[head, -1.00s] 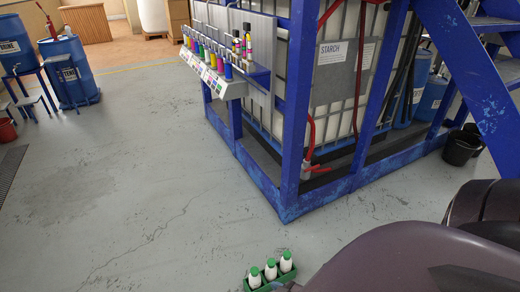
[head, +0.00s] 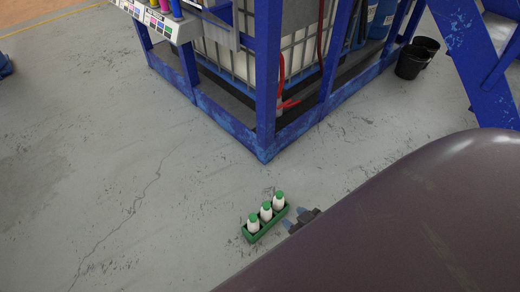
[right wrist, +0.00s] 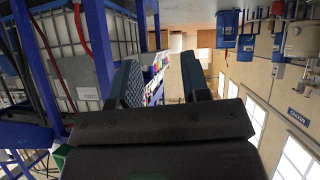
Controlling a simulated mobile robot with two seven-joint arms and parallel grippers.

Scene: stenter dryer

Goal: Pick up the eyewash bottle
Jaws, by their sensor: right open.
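Three white bottles with green caps (head: 266,212) stand upright in a row in a green holder (head: 269,228) at the lower middle of the head view. Which one is the eyewash bottle I cannot tell from labels. My right gripper (head: 292,222) is just right of the holder, beside its right end; whether it touches is unclear. In the right wrist view its two fingers (right wrist: 158,75) stand apart with nothing between them. No bottle is clearly seen there; a small green patch shows at the lower left. My left gripper is not in view.
A blue frame (head: 265,130) around a white tank stands behind the holder. Black buckets (head: 411,63) and blue stairs (head: 466,60) are at the upper right. Grey floor to the left is clear. My own arm covers the lower right.

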